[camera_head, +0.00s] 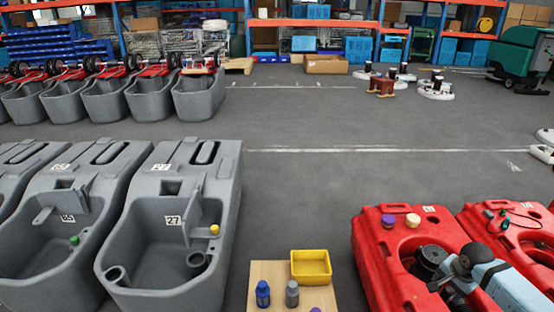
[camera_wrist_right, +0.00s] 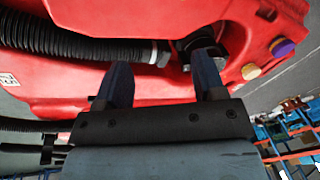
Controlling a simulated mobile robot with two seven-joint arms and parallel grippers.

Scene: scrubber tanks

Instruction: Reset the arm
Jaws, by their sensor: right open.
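My right gripper (camera_wrist_right: 162,80) shows in the right wrist view with its two dark fingers apart and nothing between them. The fingers point toward a red tank (camera_wrist_right: 120,80) with a black ribbed hose (camera_wrist_right: 70,42); I cannot tell whether they touch it. In the head view my right arm, pale blue and black, comes in at the lower right over the red tank (camera_head: 375,250). Its fingertips are hard to make out there. My left gripper is not in view.
A purple cap (camera_head: 388,220) and a cream cap (camera_head: 413,220) sit on the red tank. A yellow bin (camera_head: 311,266), blue bottle (camera_head: 263,294) and grey bottle (camera_head: 292,294) stand on a board. Grey tanks (camera_head: 228,215) stand at left. The middle floor is clear.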

